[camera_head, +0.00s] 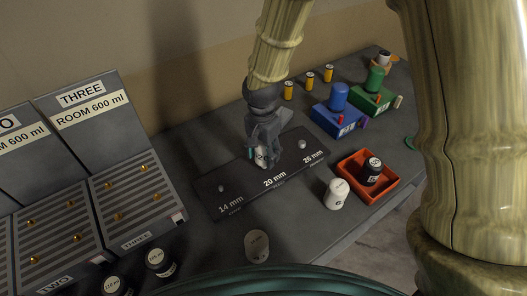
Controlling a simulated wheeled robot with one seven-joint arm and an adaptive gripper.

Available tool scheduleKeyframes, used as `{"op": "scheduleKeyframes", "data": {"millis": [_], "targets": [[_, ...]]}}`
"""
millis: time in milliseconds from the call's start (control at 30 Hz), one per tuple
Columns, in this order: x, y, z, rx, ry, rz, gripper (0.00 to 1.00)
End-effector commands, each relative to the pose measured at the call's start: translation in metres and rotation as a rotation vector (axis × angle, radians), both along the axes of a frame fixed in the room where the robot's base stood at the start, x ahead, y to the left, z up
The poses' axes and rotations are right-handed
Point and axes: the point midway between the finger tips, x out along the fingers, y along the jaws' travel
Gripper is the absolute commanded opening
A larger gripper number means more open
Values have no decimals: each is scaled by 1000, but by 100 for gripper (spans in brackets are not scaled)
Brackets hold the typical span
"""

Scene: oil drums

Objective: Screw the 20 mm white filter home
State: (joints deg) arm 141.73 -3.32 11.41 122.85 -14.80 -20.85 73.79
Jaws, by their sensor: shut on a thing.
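My gripper (262,145) reaches down over the middle of a dark plate (230,202) marked 14 mm, 20 mm and 26 mm. It is shut on a white filter (261,160) above the 20 mm label, standing about upright. The fingers hide much of the filter and whatever is under it, so I cannot tell how far it is seated. Small bare posts show at the 14 mm place (221,188) and the 26 mm place (302,145).
A white filter (336,194) and a greyish one (257,246) stand on the grey table. An orange tray (345,163) holds a black filter (371,171). Blue (333,121) and green (372,99) units and yellow cylinders stand behind.

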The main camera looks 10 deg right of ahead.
Motion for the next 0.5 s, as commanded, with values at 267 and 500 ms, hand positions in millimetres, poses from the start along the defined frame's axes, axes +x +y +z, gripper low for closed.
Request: {"op": "scheduleKeyframes", "data": {"millis": [267, 500], "targets": [[1, 1, -10, 0, 0, 0, 22], [1, 1, -10, -1, -1, 0, 22]]}}
